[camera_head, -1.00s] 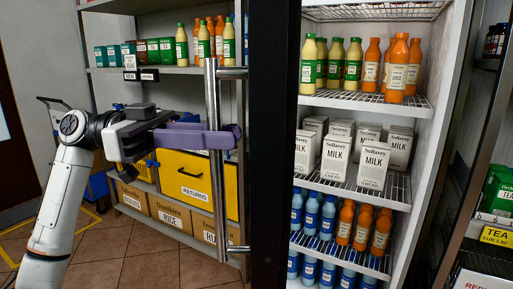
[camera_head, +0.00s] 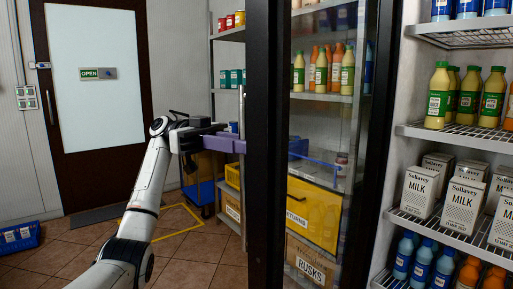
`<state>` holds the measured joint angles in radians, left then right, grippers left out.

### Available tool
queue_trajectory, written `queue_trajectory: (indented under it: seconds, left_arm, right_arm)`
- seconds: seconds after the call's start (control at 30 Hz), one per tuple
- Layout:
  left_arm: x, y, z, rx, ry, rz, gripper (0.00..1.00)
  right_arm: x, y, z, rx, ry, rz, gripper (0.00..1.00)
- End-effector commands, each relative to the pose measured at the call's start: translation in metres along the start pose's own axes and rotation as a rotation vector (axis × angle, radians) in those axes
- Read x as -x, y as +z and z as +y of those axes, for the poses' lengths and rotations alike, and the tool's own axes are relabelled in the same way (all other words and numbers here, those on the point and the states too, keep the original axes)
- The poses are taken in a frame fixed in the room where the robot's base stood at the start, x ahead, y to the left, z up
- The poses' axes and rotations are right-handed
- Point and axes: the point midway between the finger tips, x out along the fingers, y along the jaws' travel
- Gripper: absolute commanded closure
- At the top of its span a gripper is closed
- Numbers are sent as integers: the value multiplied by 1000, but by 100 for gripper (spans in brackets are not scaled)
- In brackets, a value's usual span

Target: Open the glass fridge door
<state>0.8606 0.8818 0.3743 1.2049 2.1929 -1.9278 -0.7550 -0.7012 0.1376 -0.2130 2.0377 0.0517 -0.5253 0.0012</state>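The glass fridge door stands swung open, its dark frame (camera_head: 265,150) upright in the middle of the head view and its glass pane (camera_head: 325,130) seen at an angle. A vertical metal handle (camera_head: 242,105) runs along the door's left side. My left gripper (camera_head: 238,144) has its purple fingers at the handle and appears shut around it; the frame partly hides the fingertips. The open fridge interior (camera_head: 405,160) shows at the right, with milk cartons (camera_head: 462,203) and bottles (camera_head: 438,97) on wire shelves. My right gripper is not in view.
Through the glass I see a wall shelf with bottles (camera_head: 347,68) and a yellow returns box (camera_head: 318,213). A brown door with a frosted pane (camera_head: 97,85) stands at the back left.

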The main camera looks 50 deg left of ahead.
Motion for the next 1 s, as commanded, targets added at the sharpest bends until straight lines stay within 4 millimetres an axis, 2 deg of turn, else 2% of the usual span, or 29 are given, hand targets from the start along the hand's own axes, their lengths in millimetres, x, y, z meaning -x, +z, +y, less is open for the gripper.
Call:
queue_trajectory:
  seconds: [0.3, 0.33, 0.43, 0.77, 0.87, 1.0]
  left_arm:
    - [1, 0, 1, -1, 1, -3, 100]
    - [1, 0, 1, 0, 1, -3, 82]
    - [1, 0, 1, 0, 1, -3, 65]
    - [2, 0, 0, 1, -1, -1, 64]
    - [10, 0, 0, 1, -1, -1, 64]
    - [32, -1, 0, 3, -3, -3, 64]
  right_arm:
    - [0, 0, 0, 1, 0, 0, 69]
    - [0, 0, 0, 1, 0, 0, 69]
    - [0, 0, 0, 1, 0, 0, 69]
    - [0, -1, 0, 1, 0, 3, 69]
    - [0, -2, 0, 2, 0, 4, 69]
    - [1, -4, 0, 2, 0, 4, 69]
